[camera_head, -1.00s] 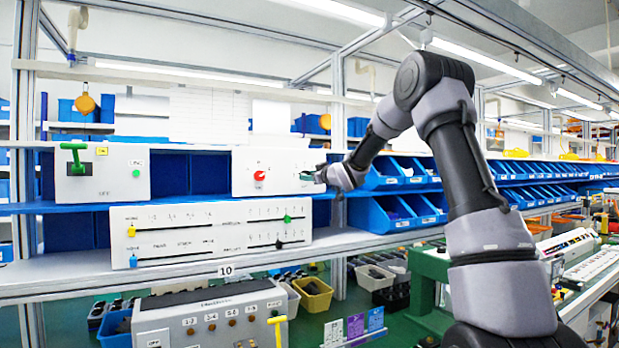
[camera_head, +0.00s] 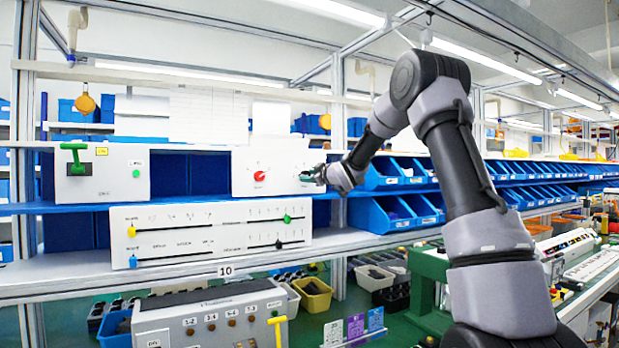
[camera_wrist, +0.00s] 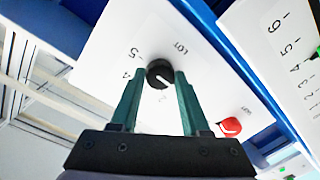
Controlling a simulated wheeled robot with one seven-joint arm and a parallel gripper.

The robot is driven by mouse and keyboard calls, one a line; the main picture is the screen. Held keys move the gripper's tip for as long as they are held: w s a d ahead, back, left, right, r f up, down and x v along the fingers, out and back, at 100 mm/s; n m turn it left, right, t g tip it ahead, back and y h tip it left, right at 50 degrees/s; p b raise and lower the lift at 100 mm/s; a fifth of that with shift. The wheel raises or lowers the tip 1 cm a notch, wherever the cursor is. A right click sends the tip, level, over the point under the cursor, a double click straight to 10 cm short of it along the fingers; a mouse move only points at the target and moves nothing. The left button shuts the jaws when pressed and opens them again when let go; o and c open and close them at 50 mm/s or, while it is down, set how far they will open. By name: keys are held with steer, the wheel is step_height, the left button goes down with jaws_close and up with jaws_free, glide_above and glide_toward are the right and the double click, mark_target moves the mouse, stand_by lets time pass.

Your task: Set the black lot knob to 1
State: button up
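The black lot knob (camera_wrist: 159,73) is on a white panel in the wrist view, with the printed word "LOT" beside it. A white pointer line on the knob points to the lower right of that view. The digits 5 and 4 show left of the knob and a faint 2 below it; the 1 cannot be made out. My gripper (camera_wrist: 161,76) has one green finger on each side of the knob, with the tips at its sides and little or no gap. In the head view my gripper (camera_head: 317,175) is at the right end of the white box (camera_head: 283,187) and hides the knob.
A red knob (camera_wrist: 231,127) is near the right finger in the wrist view and on the same box in the head view (camera_head: 260,175). A slider panel (camera_head: 205,240) is below. Blue bins (camera_head: 385,217) stand close to the right of my gripper.

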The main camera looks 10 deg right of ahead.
steer(key=o, duration=0.4)
steer(key=shift+c, duration=0.2)
steer(key=shift+s, duration=0.1)
steer(key=v, duration=1)
steer(key=shift+s+d, duration=0.15)
steer(key=shift+s, duration=0.15)
